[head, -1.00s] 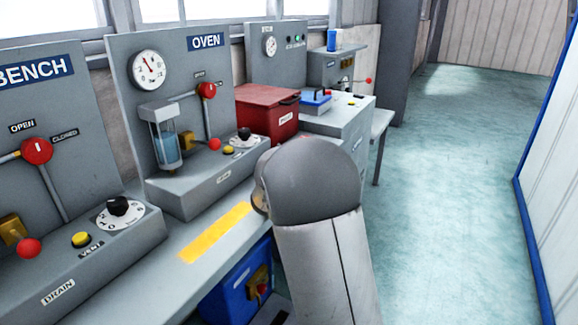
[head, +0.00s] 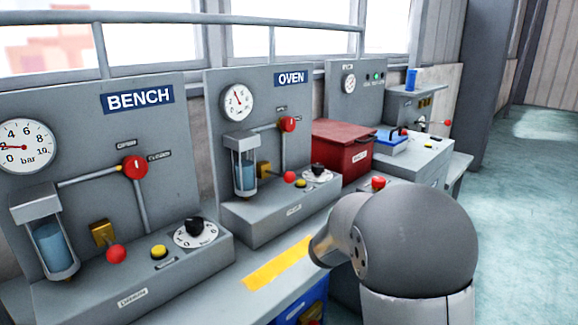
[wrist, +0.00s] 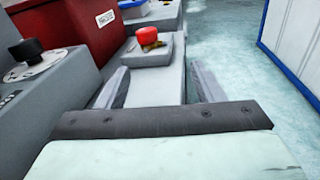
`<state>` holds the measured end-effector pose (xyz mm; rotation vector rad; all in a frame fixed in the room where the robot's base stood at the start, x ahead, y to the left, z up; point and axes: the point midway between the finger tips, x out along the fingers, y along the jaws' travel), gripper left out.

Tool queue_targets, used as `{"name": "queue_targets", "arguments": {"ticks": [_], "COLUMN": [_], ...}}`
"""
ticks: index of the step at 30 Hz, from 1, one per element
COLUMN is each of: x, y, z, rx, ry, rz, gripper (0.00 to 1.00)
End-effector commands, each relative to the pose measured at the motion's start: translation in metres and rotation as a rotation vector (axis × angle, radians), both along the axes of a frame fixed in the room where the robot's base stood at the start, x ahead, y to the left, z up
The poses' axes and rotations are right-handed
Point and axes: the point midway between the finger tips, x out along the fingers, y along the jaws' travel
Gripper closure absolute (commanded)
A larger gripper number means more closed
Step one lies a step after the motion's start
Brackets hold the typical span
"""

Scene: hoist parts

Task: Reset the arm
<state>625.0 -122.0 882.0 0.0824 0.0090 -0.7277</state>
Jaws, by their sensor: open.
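My gripper (wrist: 158,86) shows in the wrist view with its two grey fingers spread apart and nothing between them. It is over the grey bench top, facing a small grey box with a red mushroom button (wrist: 150,38). In the head view my arm's rounded grey joint and white link fill the lower right, and my fingers are hidden. The red button (head: 378,183) shows just above my arm there.
The BENCH panel (head: 70,130) and OVEN panel (head: 250,100) stand along the wall with gauges, levers and dials. A red box (head: 342,150) sits beyond the oven. A yellow strip (head: 278,264) marks the bench top. Open floor (head: 530,150) lies to the right.

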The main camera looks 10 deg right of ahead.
Motion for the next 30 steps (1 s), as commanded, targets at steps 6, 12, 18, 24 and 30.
{"name": "queue_targets", "arguments": {"ticks": [6, 12, 18, 24, 30], "x": [-0.104, -0.22, -0.312, -0.356, -0.366], "y": [-0.036, -0.017, 0.051, 0.113, 0.134], "z": [0.046, 0.055, 0.067, 0.083, 0.085], "rx": [0.473, 0.991, 1.444, 1.718, 1.796], "ry": [-0.14, -0.306, -0.458, -0.547, -0.569], "rz": [-0.371, -0.82, -1.283, -1.626, -1.745], "gripper": [0.39, 0.39, 0.39, 0.39, 0.39]}}
